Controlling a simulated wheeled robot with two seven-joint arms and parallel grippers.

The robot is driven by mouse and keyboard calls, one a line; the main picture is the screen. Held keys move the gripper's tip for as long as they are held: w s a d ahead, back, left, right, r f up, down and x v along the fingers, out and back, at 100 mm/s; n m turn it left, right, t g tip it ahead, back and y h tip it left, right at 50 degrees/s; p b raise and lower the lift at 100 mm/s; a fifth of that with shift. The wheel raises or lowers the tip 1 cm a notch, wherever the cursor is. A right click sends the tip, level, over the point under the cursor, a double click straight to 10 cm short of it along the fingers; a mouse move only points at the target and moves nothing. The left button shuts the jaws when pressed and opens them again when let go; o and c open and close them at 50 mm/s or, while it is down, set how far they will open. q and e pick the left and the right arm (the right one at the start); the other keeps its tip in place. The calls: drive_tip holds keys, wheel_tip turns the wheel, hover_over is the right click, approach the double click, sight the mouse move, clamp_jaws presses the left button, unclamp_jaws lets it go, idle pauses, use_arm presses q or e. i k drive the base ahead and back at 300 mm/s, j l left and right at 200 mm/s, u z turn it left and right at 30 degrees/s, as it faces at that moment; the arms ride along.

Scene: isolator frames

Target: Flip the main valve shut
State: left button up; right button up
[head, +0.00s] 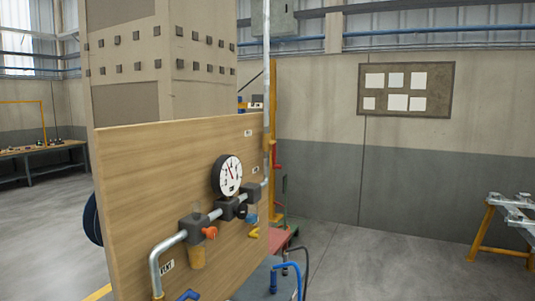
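A wooden panel (150,185) stands at the left centre and carries a grey pipe run with several coloured handles. A round white gauge (229,174) sits above the pipe. An orange-red handle (209,233) is on a dark block left of the gauge, and a blue handle (250,218) is to its right. A yellow handle (254,233) is just below that. Another blue handle (187,295) is cut by the bottom edge. I cannot tell which one is the main valve; most labels are too small to read. Neither gripper is in view.
A label reading VENT (167,267) is by the pipe bend. Open floor (370,260) lies right, towards a yellow-legged stand (483,232). A workbench (40,149) is far left.

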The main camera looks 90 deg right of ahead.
sight(273, 142)
drive_tip(key=z, duration=2.85)
